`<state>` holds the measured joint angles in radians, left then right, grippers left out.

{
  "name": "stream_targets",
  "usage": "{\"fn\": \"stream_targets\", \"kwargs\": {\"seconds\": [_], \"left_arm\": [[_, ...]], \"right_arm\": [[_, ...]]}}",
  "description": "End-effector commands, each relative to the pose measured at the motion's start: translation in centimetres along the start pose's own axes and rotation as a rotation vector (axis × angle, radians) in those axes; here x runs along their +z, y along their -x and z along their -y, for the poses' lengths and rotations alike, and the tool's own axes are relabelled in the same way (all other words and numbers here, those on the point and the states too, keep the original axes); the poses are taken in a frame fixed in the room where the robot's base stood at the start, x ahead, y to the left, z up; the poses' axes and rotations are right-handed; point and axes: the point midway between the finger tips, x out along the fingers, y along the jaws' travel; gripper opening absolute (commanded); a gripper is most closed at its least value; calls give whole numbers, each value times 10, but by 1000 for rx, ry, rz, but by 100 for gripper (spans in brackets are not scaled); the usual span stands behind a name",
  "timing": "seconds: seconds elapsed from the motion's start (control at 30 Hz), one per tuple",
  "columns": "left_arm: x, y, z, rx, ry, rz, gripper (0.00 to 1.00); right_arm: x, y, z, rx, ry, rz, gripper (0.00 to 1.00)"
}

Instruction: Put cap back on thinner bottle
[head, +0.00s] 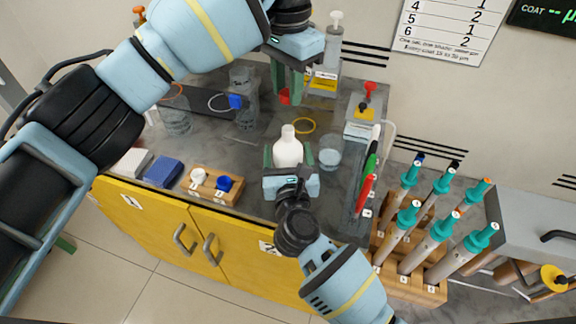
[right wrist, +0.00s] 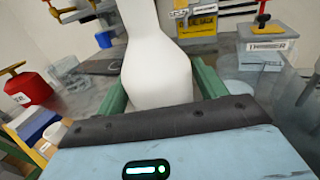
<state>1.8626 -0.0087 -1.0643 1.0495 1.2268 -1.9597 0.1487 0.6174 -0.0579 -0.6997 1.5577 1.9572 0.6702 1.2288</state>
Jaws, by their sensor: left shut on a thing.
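The white thinner bottle (head: 287,152) stands upright on the grey bench, with a narrow neck and no cap on it. It also fills the middle of the right wrist view (right wrist: 158,70). My right gripper (head: 288,157) has its green fingers on either side of the bottle's body, with a narrow gap showing, so it looks open. My left gripper (head: 288,88) is above and behind the bottle, shut on a small red cap (head: 286,97). The fingers partly hide the cap. The cap is apart from the bottle's neck.
A pump bottle (head: 334,40) stands at the back. Tall glassware (head: 243,97) is left. A wooden block (head: 216,184) and teal-topped rods (head: 438,232) flank the front.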

Motion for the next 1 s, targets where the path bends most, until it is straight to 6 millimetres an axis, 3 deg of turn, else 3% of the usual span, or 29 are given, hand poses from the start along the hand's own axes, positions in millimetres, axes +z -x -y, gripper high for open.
{"fn": "stream_targets", "kwargs": {"seconds": [0.03, 0.4, 0.53, 0.8, 1.0], "left_arm": [[0, 0, 0, 0, 0, 0, 7], [0, 0, 0, 0, 0, 0, 7], [0, -8, 0, 2, 0, 2, 7], [1, -42, 0, 1, 0, 2, 7], [1, -51, 0, 0, 0, 0, 7]], "right_arm": [[0, 0, 0, 0, 0, 0, 64], [0, 0, 0, 0, 0, 0, 17], [0, 0, 0, 0, 0, 0, 17], [0, 0, 0, 0, 0, 0, 17], [0, 0, 0, 0, 0, 0, 17]]}}
